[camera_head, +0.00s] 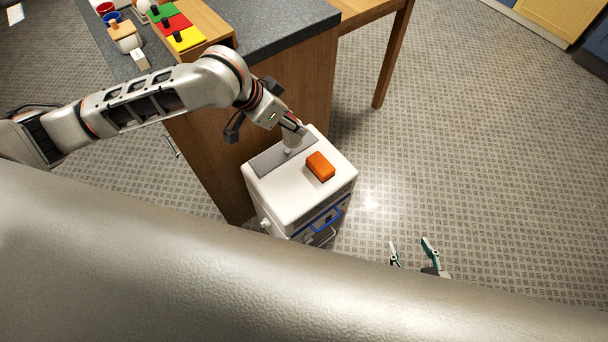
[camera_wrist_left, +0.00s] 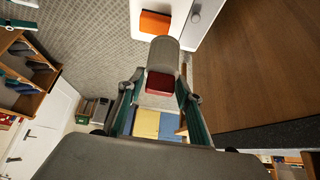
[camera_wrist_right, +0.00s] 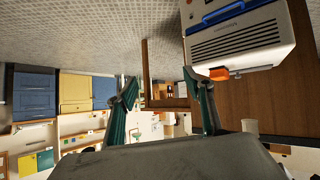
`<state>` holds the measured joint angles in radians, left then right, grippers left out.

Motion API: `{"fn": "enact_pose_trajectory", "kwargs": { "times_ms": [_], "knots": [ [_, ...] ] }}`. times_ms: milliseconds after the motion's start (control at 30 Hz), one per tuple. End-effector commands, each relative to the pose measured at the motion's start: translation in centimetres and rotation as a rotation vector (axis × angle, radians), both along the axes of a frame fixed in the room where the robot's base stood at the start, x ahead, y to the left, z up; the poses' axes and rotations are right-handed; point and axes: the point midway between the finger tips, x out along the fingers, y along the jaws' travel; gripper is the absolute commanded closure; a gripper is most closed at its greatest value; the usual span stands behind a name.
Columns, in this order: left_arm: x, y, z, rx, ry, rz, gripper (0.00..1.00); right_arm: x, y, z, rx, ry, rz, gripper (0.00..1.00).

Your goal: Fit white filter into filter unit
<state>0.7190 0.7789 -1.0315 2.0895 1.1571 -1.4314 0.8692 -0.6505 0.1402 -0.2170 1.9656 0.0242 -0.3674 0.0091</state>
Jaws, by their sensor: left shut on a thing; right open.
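The filter unit (camera_head: 334,186) is a white box on the floor beside the wooden counter, with a grey panel on top. My left gripper (camera_head: 293,127) is over that panel, shut on a pale, rounded piece (camera_head: 292,144) that I take for the white filter. In the left wrist view this filter (camera_wrist_left: 164,54) looks grey with a dark red end between the fingers. Whether it touches the panel or sits in an opening is hidden. My right gripper (camera_head: 411,250) is open and empty, low at the right; its fingers (camera_wrist_right: 160,82) also show spread in the right wrist view.
An orange block (camera_head: 320,166) lies on top of the unit, close to the left gripper. The dark-topped counter (camera_head: 285,28) stands right behind the unit, with coloured blocks (camera_head: 172,27) and cups on it. The patterned floor to the right is clear.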

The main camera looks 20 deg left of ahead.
Motion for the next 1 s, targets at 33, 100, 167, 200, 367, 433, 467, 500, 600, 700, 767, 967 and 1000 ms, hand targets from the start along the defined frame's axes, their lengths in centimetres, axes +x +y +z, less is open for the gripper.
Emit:
{"fn": "enact_pose_trajectory", "kwargs": {
  "times_ms": [33,100,167,200,367,433,467,500,600,700,767,967,1000],
  "knots": [
    [-0.1,0.0,-1.2,0.000,0.006,-0.001,0.83,0.0,0.0,-0.4,0.001,-0.001,0.000,0.48],
    [-0.2,0.0,-2.8,0.001,0.007,-0.002,0.83,-0.1,0.0,-0.9,0.002,0.002,0.000,0.48],
    [-0.2,0.0,-4.3,0.002,0.008,-0.002,0.83,-0.3,0.0,-1.6,0.002,0.007,-0.001,0.48],
    [-0.2,0.0,-5.4,0.001,0.010,-0.001,0.83,-0.4,-0.1,-2.1,0.000,0.011,-0.001,0.48],
    [-0.3,0.0,-9.4,0.002,0.011,-0.001,0.83,-1.0,-0.3,-4.1,-0.011,0.030,0.000,0.48],
    [-0.2,0.0,-10.9,0.002,0.009,-0.001,0.83,-1.0,-0.5,-4.5,-0.020,0.032,0.001,0.48],
    [-0.2,0.0,-11.5,0.002,0.009,-0.001,0.83,-1.0,-0.6,-4.7,-0.024,0.031,0.001,0.48],
    [-0.2,0.0,-12.2,0.002,0.007,-0.001,0.83,-0.8,-0.7,-4.7,-0.027,0.029,0.001,0.48],
    [-0.2,0.0,-13.3,0.001,0.006,-0.001,0.83,-0.4,-0.9,-4.5,-0.032,0.019,0.000,0.48],
    [-0.1,0.0,-13.8,0.002,0.003,-0.001,0.83,0.2,-1.1,-3.9,-0.034,0.003,-0.001,0.48],
    [-0.1,0.0,-14.0,0.002,0.003,-0.001,0.83,0.4,-1.1,-3.8,-0.035,-0.003,-0.003,0.48],
    [-0.2,0.0,-16.4,0.002,0.007,-0.002,0.83,0.4,-1.2,-4.9,-0.042,0.004,-0.001,0.48],
    [-0.3,0.0,-17.2,0.002,0.009,-0.001,0.83,0.2,-1.2,-5.2,-0.043,0.008,0.000,0.48]
  ]
}}
